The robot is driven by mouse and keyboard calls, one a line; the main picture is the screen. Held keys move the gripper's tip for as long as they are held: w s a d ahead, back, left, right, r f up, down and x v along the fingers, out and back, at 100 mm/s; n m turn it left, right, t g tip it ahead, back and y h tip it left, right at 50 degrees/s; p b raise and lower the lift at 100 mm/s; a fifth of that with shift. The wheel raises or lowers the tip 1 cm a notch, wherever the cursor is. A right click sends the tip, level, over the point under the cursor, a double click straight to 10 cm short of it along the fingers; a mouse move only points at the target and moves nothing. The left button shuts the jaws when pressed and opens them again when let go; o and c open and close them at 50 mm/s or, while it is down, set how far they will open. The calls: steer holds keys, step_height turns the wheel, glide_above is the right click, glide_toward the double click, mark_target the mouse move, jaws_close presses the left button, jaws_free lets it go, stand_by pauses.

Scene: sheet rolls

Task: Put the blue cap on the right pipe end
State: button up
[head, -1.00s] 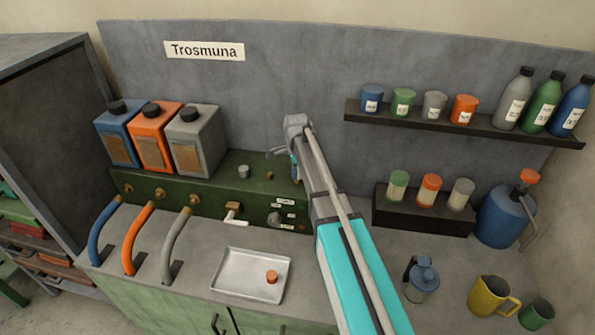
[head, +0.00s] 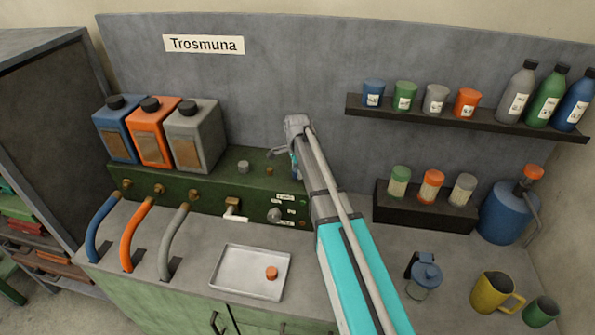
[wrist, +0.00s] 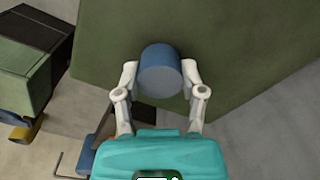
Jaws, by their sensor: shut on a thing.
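My gripper (wrist: 160,80) is shut on the blue cap (wrist: 160,68), with one finger on each side of it in the wrist view. The cap is held in front of the green housing (wrist: 235,50); I cannot tell the gap between them. In the head view my arm reaches over the right part of the green housing (head: 210,190) and largely hides the gripper and cap. On the housing's top stand a grey cap (head: 243,167) and, to its right, a small brass-coloured pipe end (head: 269,171). Any pipe end farther right is hidden behind my arm.
An orange cap (head: 271,273) lies in the metal tray (head: 235,283) on the counter. Blue, orange and grey canisters (head: 192,135) stand at the housing's left. A shelf (head: 470,123) with jars and bottles is on the back wall to the right of my arm.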

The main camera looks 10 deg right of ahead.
steer(key=o, duration=1)
steer(key=shift+r, duration=0.1)
